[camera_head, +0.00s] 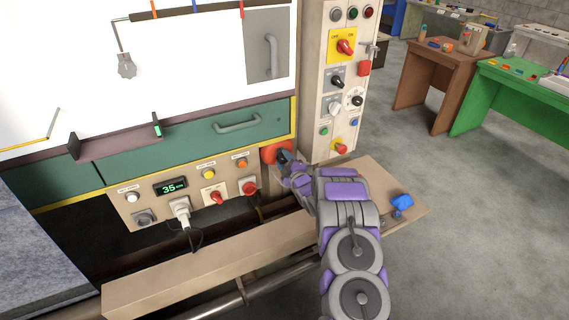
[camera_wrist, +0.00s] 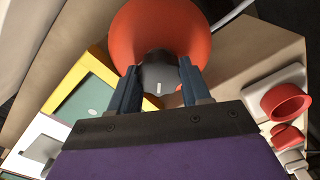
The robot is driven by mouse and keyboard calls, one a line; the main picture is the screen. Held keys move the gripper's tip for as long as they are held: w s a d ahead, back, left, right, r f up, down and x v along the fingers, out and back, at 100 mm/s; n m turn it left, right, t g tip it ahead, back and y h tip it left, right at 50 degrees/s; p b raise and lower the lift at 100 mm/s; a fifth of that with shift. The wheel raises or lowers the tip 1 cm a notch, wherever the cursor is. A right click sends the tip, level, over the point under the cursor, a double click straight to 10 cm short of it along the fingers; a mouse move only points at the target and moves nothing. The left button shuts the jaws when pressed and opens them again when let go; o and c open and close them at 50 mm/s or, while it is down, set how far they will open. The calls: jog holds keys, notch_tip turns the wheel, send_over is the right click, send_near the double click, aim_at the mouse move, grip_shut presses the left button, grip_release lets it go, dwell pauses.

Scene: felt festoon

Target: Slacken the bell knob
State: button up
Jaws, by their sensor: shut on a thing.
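The bell knob is a dark knob (camera_wrist: 162,80) with a short pale mark, in front of a round orange-red bell (camera_wrist: 163,32) in the wrist view. My gripper (camera_wrist: 160,84) has its two blue-grey fingers on either side of the knob, shut on it. In the head view the orange-red bell (camera_head: 272,150) is at the right end of the machine's lower front. My gripper (camera_head: 285,160) reaches it from the lower right and hides most of the knob.
A lower panel (camera_head: 130,206) with buttons, a display and a plugged cable is left of my gripper. A tall control panel (camera_head: 335,100) stands above right. A beige ledge (camera_head: 160,284) with a blue lever (camera_head: 402,203) runs below. Open floor lies right.

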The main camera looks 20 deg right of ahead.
jog(key=n+b, duration=0.1)
jog(key=n, duration=0.1)
jog(key=n+b, duration=0.1)
jog(key=b, duration=0.1)
jog(key=n+b, duration=0.1)
jog(key=n, duration=0.1)
jog(key=shift+a+f+n, duration=0.1)
jog(key=shift+f+n, duration=0.2)
jog(key=n+b, duration=0.3)
jog(key=shift+n, duration=0.4)
jog(key=shift+a+b, duration=0.1)
jog(key=shift+b, duration=0.3)
jog(key=shift+f+n, duration=0.15)
jog(key=shift+n, duration=0.15)
jog(key=o, duration=1.1)
jog(key=shift+w+a, duration=0.1)
jog(key=shift+c, duration=0.2)
jog(key=shift+r, duration=0.2)
jog(key=shift+s+d, duration=0.25)
jog(key=shift+s, duration=0.45)
jog(key=s+p, duration=0.3)
jog(key=s, duration=1.3)
jog(key=shift+d, duration=0.15)
